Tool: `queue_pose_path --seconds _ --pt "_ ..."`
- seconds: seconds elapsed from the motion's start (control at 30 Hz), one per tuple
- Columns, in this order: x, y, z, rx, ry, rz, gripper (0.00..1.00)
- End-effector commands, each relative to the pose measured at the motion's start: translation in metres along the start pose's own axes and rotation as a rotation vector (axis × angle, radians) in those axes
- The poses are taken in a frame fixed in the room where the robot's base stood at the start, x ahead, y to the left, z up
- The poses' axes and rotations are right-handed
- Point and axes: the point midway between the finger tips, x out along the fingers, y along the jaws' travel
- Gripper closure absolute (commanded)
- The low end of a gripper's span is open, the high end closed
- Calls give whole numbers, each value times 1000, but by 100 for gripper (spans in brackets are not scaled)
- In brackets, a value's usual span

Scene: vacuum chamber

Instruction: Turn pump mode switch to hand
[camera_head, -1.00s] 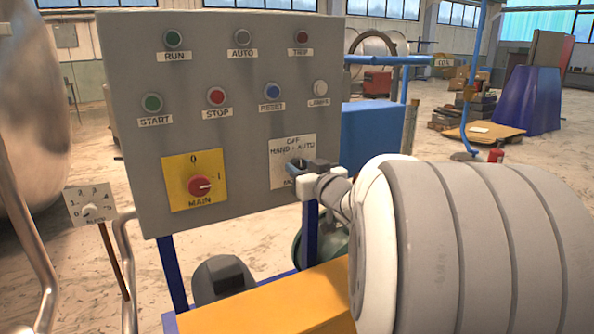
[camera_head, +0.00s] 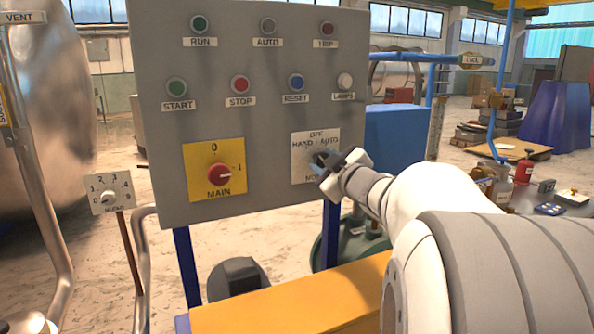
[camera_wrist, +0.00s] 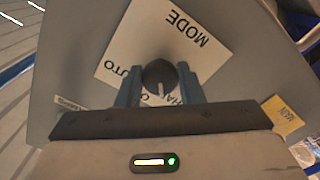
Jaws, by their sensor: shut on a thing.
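The pump mode switch is a dark round knob (camera_wrist: 159,73) on a white plate marked OFF, HAND, AUTO and MODE. The plate (camera_head: 303,168) is at the lower right of the grey control panel (camera_head: 255,55) in the head view. My gripper (camera_head: 322,166) reaches it from the right and is tilted. In the wrist view my gripper's two fingers (camera_wrist: 159,82) stand on either side of the knob, shut on it. The knob's white line points down the picture, near the partly hidden HAND lettering. AUTO lies to its left. My gripper hides part of the plate in both views.
The red MAIN switch (camera_head: 212,175) on its yellow plate is left of the mode plate. Buttons and lamps sit above. A small dial plate (camera_head: 110,192) on a post and a large metal tank (camera_head: 60,110) stand left. A yellow surface (camera_head: 290,302) lies below the panel.

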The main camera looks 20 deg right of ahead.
Motion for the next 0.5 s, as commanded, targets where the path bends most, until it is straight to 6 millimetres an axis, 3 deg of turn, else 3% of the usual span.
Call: queue_pose_path --seconds 0.5 --pt "0 -1 1 -104 -2 -2 89"
